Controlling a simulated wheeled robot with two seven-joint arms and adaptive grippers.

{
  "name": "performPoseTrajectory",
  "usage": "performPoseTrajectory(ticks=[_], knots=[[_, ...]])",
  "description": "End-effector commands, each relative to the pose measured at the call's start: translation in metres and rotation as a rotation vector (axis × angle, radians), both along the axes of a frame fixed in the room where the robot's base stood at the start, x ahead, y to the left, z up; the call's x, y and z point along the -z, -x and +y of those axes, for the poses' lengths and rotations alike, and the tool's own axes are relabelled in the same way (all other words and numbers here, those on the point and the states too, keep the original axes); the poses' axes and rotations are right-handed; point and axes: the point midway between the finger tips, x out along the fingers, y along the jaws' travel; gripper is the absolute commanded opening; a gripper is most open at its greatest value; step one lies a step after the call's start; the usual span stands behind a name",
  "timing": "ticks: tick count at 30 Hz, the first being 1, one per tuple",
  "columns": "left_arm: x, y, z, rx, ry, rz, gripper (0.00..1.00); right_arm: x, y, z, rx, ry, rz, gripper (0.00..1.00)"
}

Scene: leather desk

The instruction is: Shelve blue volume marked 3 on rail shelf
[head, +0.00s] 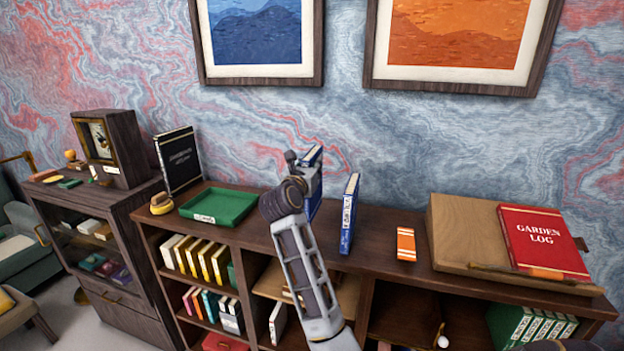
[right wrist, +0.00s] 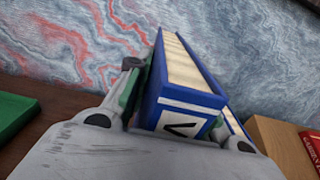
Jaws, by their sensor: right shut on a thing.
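My right gripper (head: 303,182) is shut on a blue book (head: 312,158) above the dark wooden bookcase top (head: 395,228). In the right wrist view this blue book (right wrist: 185,90) has pale page edges and a white label with a black V-like mark turned sideways. The gripper partly hides it. A second blue book (head: 349,212) stands upright to its right on the bookcase top, with a white label too small to read. Part of it shows behind the held book in the right wrist view. I cannot tell which level is the rail shelf. My left gripper is not in view.
A green tray (head: 218,207) and a standing black book (head: 178,162) are to the left. A wooden stand (head: 462,232) holds a red Garden Log (head: 540,238). Lower compartments hold several books.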

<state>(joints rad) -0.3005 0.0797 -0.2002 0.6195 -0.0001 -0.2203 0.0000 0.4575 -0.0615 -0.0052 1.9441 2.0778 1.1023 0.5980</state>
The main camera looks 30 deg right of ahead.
Motion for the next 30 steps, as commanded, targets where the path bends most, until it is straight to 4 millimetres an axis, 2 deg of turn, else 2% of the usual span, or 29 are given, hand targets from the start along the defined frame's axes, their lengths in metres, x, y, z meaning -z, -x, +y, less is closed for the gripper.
performPoseTrajectory(ticks=[3, 9, 30], knots=[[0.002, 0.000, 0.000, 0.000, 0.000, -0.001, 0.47, -0.012, 0.000, 0.000, 0.000, -0.001, -0.004, 0.00], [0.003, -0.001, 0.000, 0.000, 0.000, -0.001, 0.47, -0.022, 0.000, 0.001, -0.001, 0.000, -0.003, 0.00], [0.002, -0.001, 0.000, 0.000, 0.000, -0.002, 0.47, -0.024, 0.000, 0.000, -0.001, 0.002, -0.001, 0.00]])
